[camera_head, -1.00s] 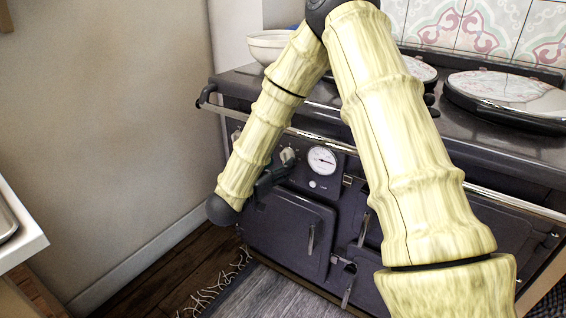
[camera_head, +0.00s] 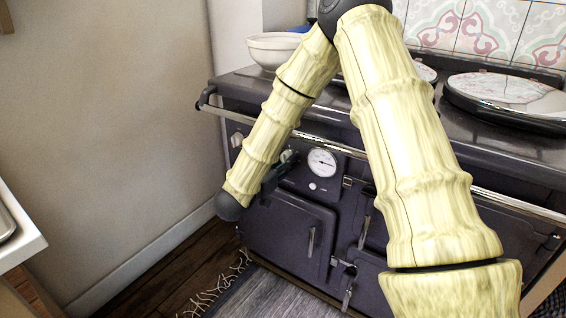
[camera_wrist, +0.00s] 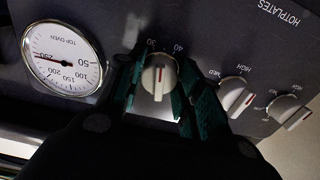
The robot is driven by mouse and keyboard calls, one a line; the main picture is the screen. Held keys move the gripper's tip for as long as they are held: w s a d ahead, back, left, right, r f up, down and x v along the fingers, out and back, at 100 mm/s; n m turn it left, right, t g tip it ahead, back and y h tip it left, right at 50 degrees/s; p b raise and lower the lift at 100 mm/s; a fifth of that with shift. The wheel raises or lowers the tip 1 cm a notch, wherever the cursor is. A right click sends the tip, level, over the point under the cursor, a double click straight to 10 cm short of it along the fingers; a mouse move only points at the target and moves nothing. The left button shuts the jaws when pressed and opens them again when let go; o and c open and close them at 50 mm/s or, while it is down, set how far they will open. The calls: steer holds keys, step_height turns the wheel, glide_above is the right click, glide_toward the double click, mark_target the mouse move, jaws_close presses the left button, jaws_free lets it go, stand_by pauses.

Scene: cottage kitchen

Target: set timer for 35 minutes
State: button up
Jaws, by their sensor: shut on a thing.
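The timer knob (camera_wrist: 159,76) is a pale round knob with a red mark, on the dark stove panel in the wrist view. The red mark points up, between the printed 30 and 40. My gripper (camera_wrist: 157,82) is around the knob, a green-padded finger on each side, shut on it. In the head view my gripper (camera_head: 283,166) is at the stove front, left of the round gauge, partly hidden behind my arm.
A white TOP OVEN gauge (camera_wrist: 63,60) is left of the knob. Two more knobs, a nearer one (camera_wrist: 236,96) and a farther one (camera_wrist: 289,111), are to the right. A metal rail (camera_head: 330,142) runs along the stove front (camera_head: 287,222). A bowl (camera_head: 270,48) stands on top.

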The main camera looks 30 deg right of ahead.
steer(key=shift+m, duration=0.7)
steer(key=o, duration=1)
steer(key=v, duration=1.2)
steer(key=shift+f, duration=0.1)
